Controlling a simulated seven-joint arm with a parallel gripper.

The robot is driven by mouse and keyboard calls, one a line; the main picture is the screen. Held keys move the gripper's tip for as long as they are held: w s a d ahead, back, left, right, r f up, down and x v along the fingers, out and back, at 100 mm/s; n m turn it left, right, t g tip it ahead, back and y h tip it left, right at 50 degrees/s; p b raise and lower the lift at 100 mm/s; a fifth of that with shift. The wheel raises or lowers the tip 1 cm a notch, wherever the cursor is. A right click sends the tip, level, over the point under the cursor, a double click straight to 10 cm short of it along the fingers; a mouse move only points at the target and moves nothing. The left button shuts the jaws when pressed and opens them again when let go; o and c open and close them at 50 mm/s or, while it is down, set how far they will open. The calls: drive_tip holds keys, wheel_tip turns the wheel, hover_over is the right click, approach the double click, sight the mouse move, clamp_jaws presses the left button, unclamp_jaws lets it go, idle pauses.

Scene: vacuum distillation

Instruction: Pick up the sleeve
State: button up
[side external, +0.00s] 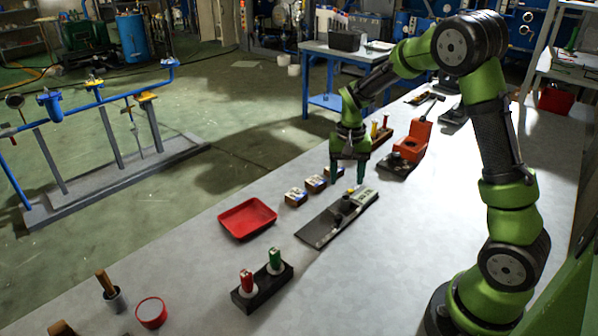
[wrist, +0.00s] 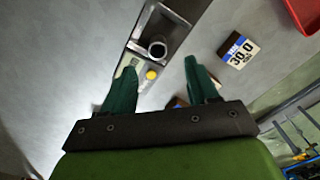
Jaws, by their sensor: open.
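My gripper (side external: 347,181) is open and empty above the far end of a grey fixture plate (side external: 318,232). In the wrist view the two green fingers of my gripper (wrist: 160,63) are spread apart. A short dark hollow cylinder (wrist: 157,49), which may be the sleeve, stands on the plate with its round opening facing up. It appears between and just beyond the fingertips, apart from them. Next to it is a small yellow knob (wrist: 151,75). In the side view the small dark parts on the plate are too small to tell which is the sleeve.
Small labelled boxes (side external: 296,197) stand left of the plate; one reads 30.0 in the wrist view (wrist: 238,50). A red tray (side external: 247,218) lies further left. A black holder (side external: 262,290) with red and green items is nearer. An orange-red device (side external: 411,145) stands behind.

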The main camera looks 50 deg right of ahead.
sight(346, 197)
drive_tip(key=shift+s+f, duration=0.2)
drive_tip(key=shift+f, duration=2.8)
clamp_jaws()
